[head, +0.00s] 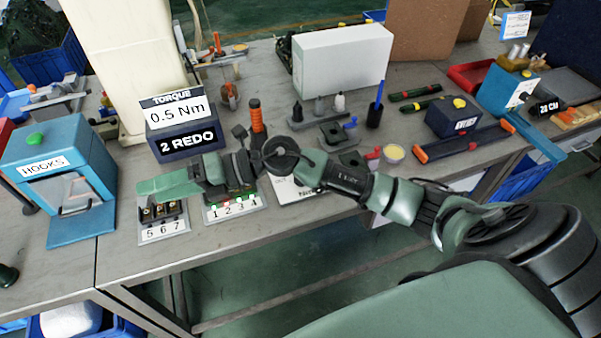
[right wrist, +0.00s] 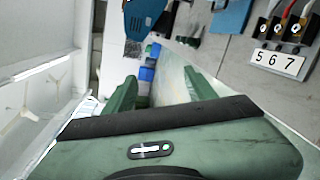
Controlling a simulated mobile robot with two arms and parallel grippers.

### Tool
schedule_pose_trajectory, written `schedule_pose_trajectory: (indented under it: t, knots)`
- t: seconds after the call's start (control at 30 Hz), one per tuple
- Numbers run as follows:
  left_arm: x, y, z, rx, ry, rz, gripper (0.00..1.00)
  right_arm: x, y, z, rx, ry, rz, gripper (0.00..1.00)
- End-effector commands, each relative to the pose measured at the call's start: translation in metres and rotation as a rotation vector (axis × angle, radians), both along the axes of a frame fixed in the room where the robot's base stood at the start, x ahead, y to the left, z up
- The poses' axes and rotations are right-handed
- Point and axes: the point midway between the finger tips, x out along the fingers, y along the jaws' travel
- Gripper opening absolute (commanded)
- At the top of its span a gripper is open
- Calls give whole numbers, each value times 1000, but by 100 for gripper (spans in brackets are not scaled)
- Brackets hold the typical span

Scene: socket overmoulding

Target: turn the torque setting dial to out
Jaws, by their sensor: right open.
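A dark blue torque box (head: 185,135) stands on the bench at centre left; its labels read "TORQUE 0.5 Nm" and "2 REDO". I cannot make out a torque setting dial or an "out" mark in either view. My right arm reaches across from the right, in front of the box, and hides part of the bench behind it. My right gripper (head: 152,186) points left, over the block numbered 5 6 7 (head: 163,220). Its two green fingers are apart and empty in the right wrist view (right wrist: 160,92). My left gripper is not in view.
A teal "HOOKS" box (head: 62,165) stands left of the gripper. A 1 2 3 4 plate (head: 235,210) lies below my forearm, and an orange-handled tool (head: 256,115) stands behind it. A white box (head: 343,62) stands at the back. The bench's front edge is close by.

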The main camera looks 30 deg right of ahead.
Motion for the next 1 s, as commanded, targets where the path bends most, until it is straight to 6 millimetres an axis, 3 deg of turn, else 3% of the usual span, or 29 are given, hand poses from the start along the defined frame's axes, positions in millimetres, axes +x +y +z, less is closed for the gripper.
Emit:
schedule_pose_trajectory:
  t: [0.07, 0.17, 0.2, 0.3, 0.43, 0.5, 0.6, 1.0]
  knots:
    - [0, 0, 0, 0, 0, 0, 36, 2, -28, -41, -297, -39, 115, 56]
    - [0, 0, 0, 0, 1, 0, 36, 9, -96, -88, -676, -16, 215, 56]
    - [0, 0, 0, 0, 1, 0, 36, 12, -129, -101, -816, 11, 235, 56]
    - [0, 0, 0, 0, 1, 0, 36, 18, -212, -112, -1112, 104, 252, 56]
    - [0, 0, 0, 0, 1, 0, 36, 16, -286, -106, -1342, 217, 239, 56]
    - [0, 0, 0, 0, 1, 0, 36, 14, -306, -102, -1401, 255, 231, 56]
    - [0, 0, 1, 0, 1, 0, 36, 13, -318, -103, -1435, 280, 228, 56]
    - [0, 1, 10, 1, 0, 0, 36, 12, -316, -161, -1431, 280, 232, 56]
